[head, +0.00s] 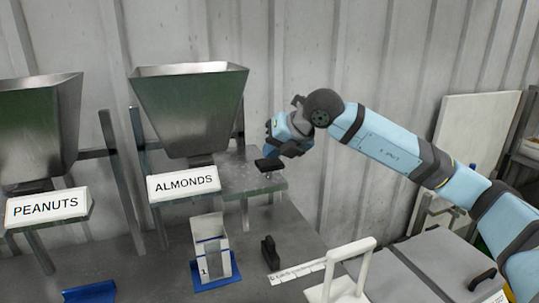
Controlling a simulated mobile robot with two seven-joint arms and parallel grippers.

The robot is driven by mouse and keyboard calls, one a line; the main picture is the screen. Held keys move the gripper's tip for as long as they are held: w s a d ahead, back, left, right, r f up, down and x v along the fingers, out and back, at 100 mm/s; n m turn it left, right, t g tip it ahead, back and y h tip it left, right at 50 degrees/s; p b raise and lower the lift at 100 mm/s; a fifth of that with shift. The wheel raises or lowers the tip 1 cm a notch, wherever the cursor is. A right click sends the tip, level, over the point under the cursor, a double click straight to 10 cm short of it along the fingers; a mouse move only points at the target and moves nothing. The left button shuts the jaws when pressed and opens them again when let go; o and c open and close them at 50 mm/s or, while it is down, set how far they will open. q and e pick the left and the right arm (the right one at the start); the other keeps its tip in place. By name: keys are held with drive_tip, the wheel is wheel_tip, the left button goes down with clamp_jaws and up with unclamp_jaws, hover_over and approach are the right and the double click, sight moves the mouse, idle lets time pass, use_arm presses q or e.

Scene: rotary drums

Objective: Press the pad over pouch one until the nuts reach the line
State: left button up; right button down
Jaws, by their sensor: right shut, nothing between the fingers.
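Pouch one (211,247), a pale upright pouch marked 1 with a clear window, stands on a blue base on the grey bench, below the ALMONDS sign (184,183). The fill line and any nuts inside are too small to make out. A black pad (268,165) appears at the right end of the metal shelf beside the almond hopper (191,108). My right gripper (272,154) is shut and empty, right at the pad from above. I cannot tell whether it touches or presses it. My left gripper is not in view.
A PEANUTS hopper (38,124) stands at the left, with a blue base (90,292) below it. A black upright block (270,253), a white printed strip (297,271) and a white handled frame (343,277) sit right of the pouch. A grey lidded box (440,263) fills the right front.

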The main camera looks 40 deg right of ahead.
drive_tip(key=shift+f+b, duration=0.3)
drive_tip(key=shift+f, duration=0.1)
drive_tip(key=shift+r, duration=0.2)
idle(0.3)
drive_tip(key=shift+r+p, duration=1.05)
drive_tip(key=shift+r, duration=0.85)
wheel_tip(320, 180, up, 5)
drive_tip(key=p, duration=0.2)
drive_tip(key=shift+p, duration=0.4)
